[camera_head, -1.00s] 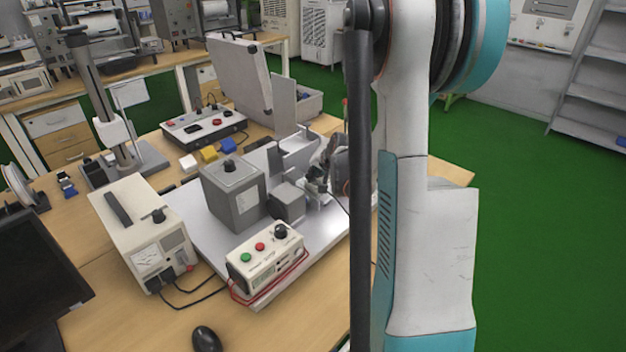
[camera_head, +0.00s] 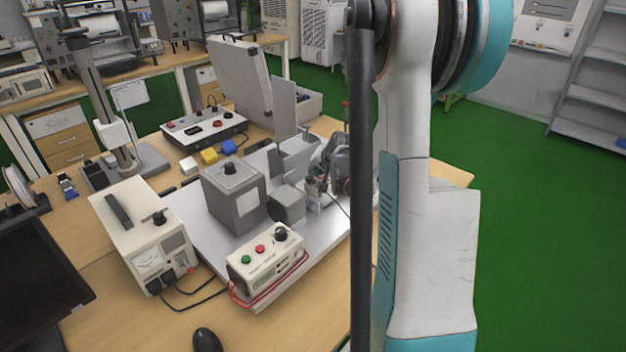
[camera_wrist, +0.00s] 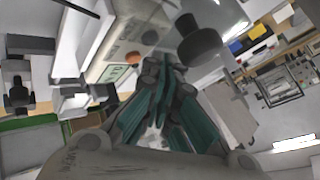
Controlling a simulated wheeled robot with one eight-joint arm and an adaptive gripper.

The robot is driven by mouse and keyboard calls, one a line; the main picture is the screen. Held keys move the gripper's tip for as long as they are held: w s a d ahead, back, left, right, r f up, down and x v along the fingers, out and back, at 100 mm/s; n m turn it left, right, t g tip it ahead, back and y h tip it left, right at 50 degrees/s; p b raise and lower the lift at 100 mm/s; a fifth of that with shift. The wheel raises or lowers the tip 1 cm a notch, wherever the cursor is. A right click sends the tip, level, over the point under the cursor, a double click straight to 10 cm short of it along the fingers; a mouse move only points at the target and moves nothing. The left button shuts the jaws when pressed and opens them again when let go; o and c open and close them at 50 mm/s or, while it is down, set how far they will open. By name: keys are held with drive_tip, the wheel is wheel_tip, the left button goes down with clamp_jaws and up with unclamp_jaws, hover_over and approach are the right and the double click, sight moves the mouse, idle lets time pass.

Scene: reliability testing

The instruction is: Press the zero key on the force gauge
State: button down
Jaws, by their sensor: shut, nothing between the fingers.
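My gripper (camera_wrist: 165,68) shows in the wrist view with its teal fingers drawn together and nothing between them. Just beyond the fingertips is a pale box-shaped device with a small greenish display panel (camera_wrist: 118,73) and an orange-red round button (camera_wrist: 150,38). It may be the force gauge; I cannot read a zero key on it. The fingertips overlap its near edge in the picture; I cannot tell whether they touch. In the head view my gripper (camera_head: 328,178) is small, low over the bench fixture and partly hidden by my arm.
A grey box with a black knob (camera_head: 231,188) stands on the light metal plate (camera_head: 190,222). A beige box with green and red buttons (camera_head: 265,261) and red leads sits in front. A beige power supply (camera_head: 140,232) stands left. A mouse (camera_head: 206,340) lies at the front.

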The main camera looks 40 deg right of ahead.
drive_tip(key=shift+r, duration=0.1)
wheel_tip(320, 180, up, 5)
drive_tip(key=p, duration=0.3)
idle(0.5)
idle(0.4)
